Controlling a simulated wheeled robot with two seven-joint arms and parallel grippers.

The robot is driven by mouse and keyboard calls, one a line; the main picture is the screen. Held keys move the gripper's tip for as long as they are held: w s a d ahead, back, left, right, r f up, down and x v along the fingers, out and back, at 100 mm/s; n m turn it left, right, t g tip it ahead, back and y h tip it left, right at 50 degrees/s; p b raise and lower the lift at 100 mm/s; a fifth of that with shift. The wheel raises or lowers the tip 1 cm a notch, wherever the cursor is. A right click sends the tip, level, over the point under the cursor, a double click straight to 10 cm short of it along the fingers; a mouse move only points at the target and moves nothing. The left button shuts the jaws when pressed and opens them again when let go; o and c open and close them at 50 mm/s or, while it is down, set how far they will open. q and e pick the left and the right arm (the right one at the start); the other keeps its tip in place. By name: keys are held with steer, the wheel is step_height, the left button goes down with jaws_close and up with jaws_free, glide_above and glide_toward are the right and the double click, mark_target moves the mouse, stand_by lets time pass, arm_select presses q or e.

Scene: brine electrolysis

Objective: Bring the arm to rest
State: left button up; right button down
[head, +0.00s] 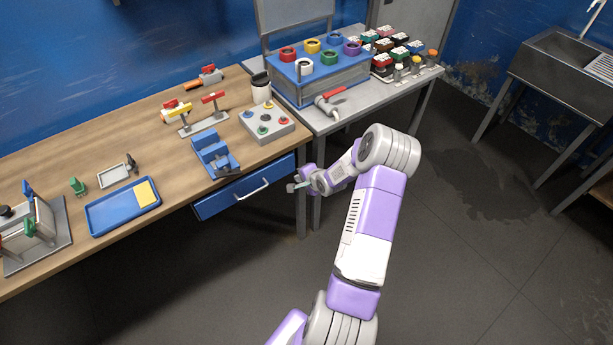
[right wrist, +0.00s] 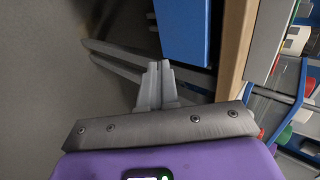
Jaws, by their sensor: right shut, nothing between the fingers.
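My right gripper (head: 294,187) is in front of the table's right end, close to the blue drawer (head: 246,189) with its pale handle. In the right wrist view its fingers (right wrist: 156,84) are together with nothing between them. The drawer also shows in the right wrist view (right wrist: 184,30), beyond the fingertips. I cannot tell from these frames whether the fingers touch anything. My right arm reaches up from the bottom of the head view and bends left at the elbow. My left gripper is not in view.
The wooden table (head: 60,165) holds a blue tray (head: 110,218), a blue vise-like stand (head: 214,155) and a grey box with coloured knobs (head: 267,124). A grey table (head: 345,115) behind carries a blue rack (head: 318,78). A sink (head: 560,75) stands right. Floor between is clear.

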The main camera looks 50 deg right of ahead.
steer(key=v, duration=0.3)
steer(key=shift+s+r+p, duration=0.1)
steer(key=shift+s+p, duration=0.05)
steer(key=shift+p, duration=0.15)
steer(key=w+a+f+n+g+y, duration=0.1)
steer(key=a+f+n+y, duration=0.25)
steer(key=a, duration=0.85)
steer(key=w+a+f+n+g+y, duration=0.15)
steer(key=a+f+n, duration=0.25)
steer(key=a, duration=0.8)
steer(key=s+a+f+n+g+y, duration=0.1)
steer(key=s+a+n, duration=0.4)
steer(key=a, duration=0.5)
steer(key=s+a+f+n+g+y, duration=0.1)
steer(key=s+a+f+n+g, duration=0.2)
steer(key=s+a, duration=0.6)
steer(key=a+n+g, duration=0.1)
steer(key=n+g, duration=0.1)
steer(key=n, duration=0.1)
steer(key=shift+s, duration=0.25)
